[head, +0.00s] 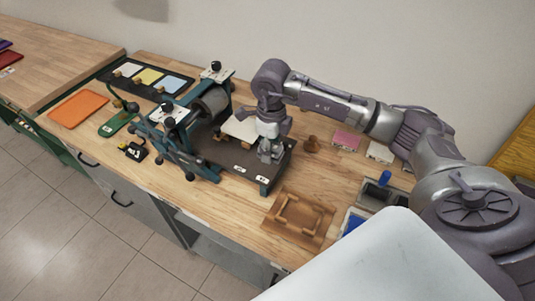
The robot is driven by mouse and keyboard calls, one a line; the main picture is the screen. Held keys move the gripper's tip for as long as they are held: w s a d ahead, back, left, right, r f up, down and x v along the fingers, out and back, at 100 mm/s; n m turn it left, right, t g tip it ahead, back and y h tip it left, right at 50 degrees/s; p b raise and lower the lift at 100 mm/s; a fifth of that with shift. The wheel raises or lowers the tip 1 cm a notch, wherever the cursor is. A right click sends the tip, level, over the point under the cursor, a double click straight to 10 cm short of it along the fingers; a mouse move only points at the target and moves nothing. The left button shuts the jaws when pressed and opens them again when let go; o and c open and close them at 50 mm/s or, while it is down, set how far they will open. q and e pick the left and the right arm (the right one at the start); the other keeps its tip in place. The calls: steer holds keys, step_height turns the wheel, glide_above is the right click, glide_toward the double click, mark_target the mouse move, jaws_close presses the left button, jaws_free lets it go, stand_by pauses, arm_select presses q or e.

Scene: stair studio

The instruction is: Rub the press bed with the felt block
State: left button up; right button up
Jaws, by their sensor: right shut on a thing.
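The press bed (236,157) is a dark flat plate running out to the right of the teal-framed press (186,128) with its grey roller. A pale sheet or plate (240,129) lies on the bed's far part. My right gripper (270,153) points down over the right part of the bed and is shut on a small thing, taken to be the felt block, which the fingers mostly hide. Whether it touches the bed I cannot tell. My left gripper is not in view.
A wooden tray (271,218) lies in front of the bed's right end. A brown knobbed tool (312,144) and a pink pad (346,140) stand behind.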

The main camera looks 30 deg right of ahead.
steer(key=shift+s+d+r+p, duration=0.1)
steer(key=shift+r+p, duration=0.2)
steer(key=shift+r, duration=0.65)
steer(key=shift+a+r, duration=0.2)
